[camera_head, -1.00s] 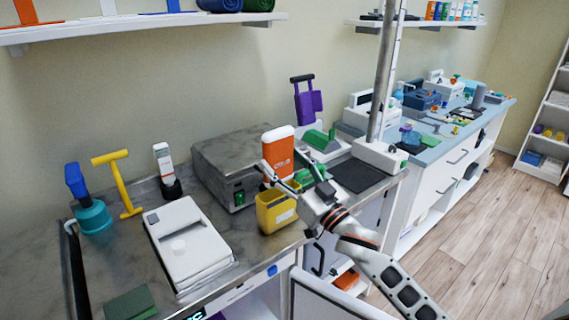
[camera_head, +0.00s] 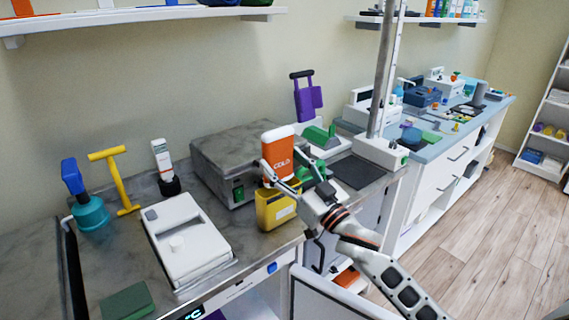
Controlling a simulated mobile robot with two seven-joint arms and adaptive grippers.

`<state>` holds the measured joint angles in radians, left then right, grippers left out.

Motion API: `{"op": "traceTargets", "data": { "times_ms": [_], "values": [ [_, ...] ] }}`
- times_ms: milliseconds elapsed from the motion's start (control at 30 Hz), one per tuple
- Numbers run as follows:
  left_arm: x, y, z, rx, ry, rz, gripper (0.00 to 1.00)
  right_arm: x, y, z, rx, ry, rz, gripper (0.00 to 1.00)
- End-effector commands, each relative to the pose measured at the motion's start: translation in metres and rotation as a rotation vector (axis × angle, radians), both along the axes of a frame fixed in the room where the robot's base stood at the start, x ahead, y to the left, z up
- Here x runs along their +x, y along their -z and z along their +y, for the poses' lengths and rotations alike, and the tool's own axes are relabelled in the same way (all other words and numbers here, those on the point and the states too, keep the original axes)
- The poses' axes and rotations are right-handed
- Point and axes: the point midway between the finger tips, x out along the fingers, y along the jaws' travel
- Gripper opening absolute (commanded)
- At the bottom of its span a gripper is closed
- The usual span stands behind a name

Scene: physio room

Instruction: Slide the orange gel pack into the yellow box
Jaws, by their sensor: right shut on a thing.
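The orange gel pack (camera_head: 277,156) has a white top and the word COLD on its front. It is upright directly above the yellow box (camera_head: 276,210), its lower end at the box's mouth. I cannot tell how far its bottom edge reaches inside. My right gripper (camera_head: 279,173) comes in from the right and is shut on the gel pack, with its fingers on the lower part. The yellow box is open at the top, has a white label and stands near the counter's front edge. My left gripper is not in view.
A grey metal unit (camera_head: 215,160) stands right behind the yellow box. A white scale-like device (camera_head: 187,240) lies to the left. A green device (camera_head: 318,136) and a metal pole (camera_head: 384,75) on a white base stand to the right. Shelves hang above.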

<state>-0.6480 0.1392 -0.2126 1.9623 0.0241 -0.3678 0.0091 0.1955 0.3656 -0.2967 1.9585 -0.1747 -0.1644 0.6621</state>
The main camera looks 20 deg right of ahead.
Motion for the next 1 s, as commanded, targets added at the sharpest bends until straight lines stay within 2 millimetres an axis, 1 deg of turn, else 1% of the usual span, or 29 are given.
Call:
{"op": "traceTargets", "data": {
  "times_ms": [600,1000],
  "values": [
    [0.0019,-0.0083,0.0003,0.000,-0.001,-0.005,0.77,-0.0010,-0.0017,-0.0001,0.002,0.000,-0.002,0.31],
    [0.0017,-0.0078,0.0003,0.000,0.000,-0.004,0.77,-0.0009,-0.0011,-0.0001,0.002,0.000,-0.002,0.31]
  ]
}}
